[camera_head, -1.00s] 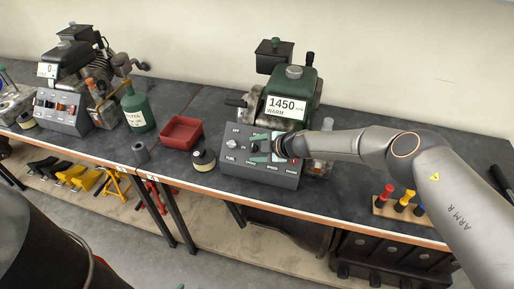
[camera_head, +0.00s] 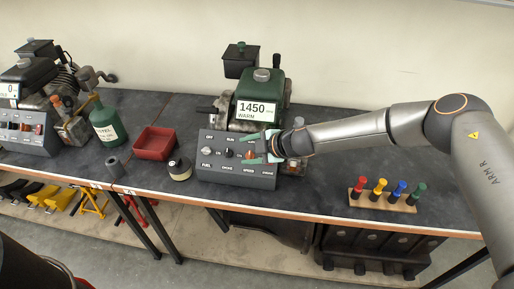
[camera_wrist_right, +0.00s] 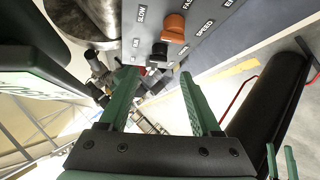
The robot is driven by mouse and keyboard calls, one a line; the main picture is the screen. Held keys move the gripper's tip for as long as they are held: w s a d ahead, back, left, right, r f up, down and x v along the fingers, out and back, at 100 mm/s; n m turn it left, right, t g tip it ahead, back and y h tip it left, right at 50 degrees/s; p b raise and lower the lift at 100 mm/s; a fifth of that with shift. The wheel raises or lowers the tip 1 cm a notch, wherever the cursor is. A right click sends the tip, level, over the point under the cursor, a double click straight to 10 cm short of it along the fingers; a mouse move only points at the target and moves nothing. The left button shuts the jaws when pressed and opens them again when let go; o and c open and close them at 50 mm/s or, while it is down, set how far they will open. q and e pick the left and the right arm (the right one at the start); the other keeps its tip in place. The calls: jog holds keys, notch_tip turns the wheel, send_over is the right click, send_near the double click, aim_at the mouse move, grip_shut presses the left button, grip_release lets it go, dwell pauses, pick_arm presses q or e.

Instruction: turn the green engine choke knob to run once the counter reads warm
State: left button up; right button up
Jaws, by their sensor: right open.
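The green engine (camera_head: 272,88) stands on the bench, and its counter (camera_head: 257,110) reads 1450 WARM. Its sloped grey control panel (camera_head: 235,178) carries a pale fuel knob (camera_head: 206,151), a black knob (camera_head: 228,153) in the middle and an orange knob (camera_head: 249,155). My right gripper (camera_head: 248,148) is open over the right half of the panel. In the right wrist view the black knob (camera_wrist_right: 158,52) lies just beyond the open green fingertips (camera_wrist_right: 157,76), with the orange knob (camera_wrist_right: 174,27) behind it. Nothing is held. I cannot read the black knob's pointer. My left gripper is out of view.
A second engine's panel (camera_head: 28,128) stands at the far left. A green bottle (camera_head: 106,125), a red tray (camera_head: 154,144) and a small round pot (camera_head: 179,170) sit left of the panel. A wooden rack (camera_head: 385,203) with several coloured pegs stands at the right front.

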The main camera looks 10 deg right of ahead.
jog(key=v, duration=0.4)
dwell(0.6)
